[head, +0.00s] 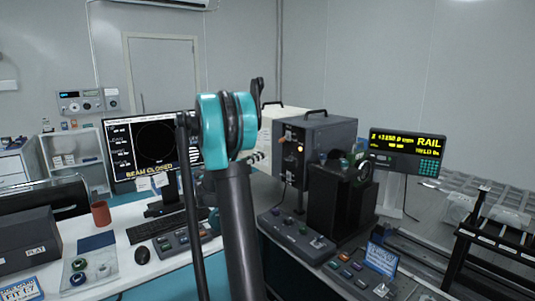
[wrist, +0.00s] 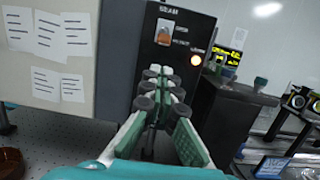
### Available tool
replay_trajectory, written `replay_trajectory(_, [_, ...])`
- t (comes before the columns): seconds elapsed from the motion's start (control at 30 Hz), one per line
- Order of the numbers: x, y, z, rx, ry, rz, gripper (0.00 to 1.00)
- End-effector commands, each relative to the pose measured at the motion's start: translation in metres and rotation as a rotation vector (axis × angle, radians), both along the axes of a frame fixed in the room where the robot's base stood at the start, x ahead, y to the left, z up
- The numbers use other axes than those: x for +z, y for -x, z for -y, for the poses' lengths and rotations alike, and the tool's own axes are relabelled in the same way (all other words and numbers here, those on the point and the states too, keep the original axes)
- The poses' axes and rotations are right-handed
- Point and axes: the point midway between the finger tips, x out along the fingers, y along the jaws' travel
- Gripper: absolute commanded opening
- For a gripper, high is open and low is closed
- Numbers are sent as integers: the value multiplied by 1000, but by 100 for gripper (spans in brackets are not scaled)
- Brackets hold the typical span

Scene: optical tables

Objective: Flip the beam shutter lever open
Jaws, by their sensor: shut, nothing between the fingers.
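The beam shutter box (head: 326,150) is a dark grey cabinet beside a pale unit in the head view. In the wrist view its dark front panel (wrist: 204,28), labelled BEAM, fills the upper middle. The orange shutter lever (wrist: 163,38) sits on a light plate near the panel's top. My gripper (wrist: 160,84), with green-sided fingers and dark round pads, is shut and empty. Its tips appear below the lever in the picture, with a gap between; the depth is unclear.
The monitor (head: 155,150) reads BEAM CLOSED. A black mount (head: 342,205) stands right of the box, with a control pad (head: 296,236) in front. A red-brown cup (head: 101,213) is on the left desk.

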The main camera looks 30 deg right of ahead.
Motion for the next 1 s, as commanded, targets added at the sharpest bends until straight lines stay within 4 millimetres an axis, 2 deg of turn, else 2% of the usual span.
replay_trajectory(0.3, [10, -3, 54, -4, -1, 2, 0])
replay_trajectory(0.5, [15, -5, 78, -3, -1, 1, 0])
replay_trajectory(0.7, [16, -6, 86, -1, -1, 1, 0])
replay_trajectory(1.0, [16, -6, 86, -1, -1, 1, 0])
